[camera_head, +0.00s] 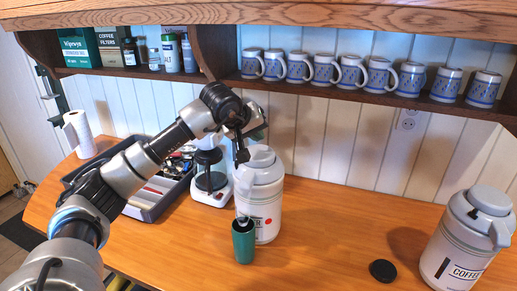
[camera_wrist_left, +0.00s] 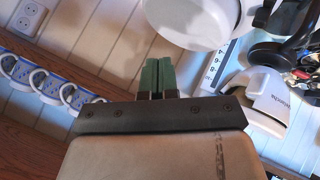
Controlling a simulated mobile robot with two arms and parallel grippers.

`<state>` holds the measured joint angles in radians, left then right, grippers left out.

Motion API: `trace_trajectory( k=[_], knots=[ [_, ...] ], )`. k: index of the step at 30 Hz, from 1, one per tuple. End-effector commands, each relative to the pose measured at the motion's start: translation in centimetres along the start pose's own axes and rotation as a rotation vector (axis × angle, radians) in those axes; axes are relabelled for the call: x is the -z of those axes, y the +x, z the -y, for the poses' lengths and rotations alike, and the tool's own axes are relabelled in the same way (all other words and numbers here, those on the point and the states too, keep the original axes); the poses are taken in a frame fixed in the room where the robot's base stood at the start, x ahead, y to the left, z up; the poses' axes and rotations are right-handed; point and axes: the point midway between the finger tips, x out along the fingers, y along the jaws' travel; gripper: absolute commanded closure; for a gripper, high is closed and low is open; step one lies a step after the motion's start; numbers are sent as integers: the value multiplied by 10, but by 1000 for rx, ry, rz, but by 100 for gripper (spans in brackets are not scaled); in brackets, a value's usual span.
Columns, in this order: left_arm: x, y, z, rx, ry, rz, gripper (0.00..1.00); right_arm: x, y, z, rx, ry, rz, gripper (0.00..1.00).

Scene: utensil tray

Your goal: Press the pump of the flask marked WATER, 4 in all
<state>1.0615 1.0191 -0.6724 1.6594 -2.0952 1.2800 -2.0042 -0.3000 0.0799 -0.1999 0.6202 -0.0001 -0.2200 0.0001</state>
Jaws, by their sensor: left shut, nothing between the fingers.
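The white pump flask (camera_head: 268,200) stands on the wooden counter; its label is mostly hidden, with only "ER" and a red dot showing. Its grey top (camera_head: 262,160) has a spout facing the front. A green cup (camera_head: 243,241) stands under the spout, hiding part of the flask. My left gripper (camera_head: 242,156) is shut and empty, pointing down at the left edge of the flask's top; I cannot tell whether it touches. In the left wrist view its green fingers (camera_wrist_left: 157,78) are together, below a white rounded body (camera_wrist_left: 195,20). My right gripper is not in view.
A second flask marked COFFEE (camera_head: 466,240) stands at the right, with a black lid (camera_head: 383,270) near it. A coffee maker (camera_head: 211,178) and a utensil tray (camera_head: 150,209) stand left of the first flask. A shelf of mugs (camera_head: 325,70) hangs above.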

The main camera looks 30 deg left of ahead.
Motion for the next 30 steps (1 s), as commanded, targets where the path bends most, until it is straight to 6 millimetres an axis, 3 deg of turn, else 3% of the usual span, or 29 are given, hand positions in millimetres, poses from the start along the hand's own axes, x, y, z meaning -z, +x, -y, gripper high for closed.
trace_trajectory(
  k=[9,30],
  knots=[
    [18,-25,-18,0,0,0,100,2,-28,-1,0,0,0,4],
    [18,-25,-18,0,0,-1,100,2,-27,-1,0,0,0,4]
  ],
)
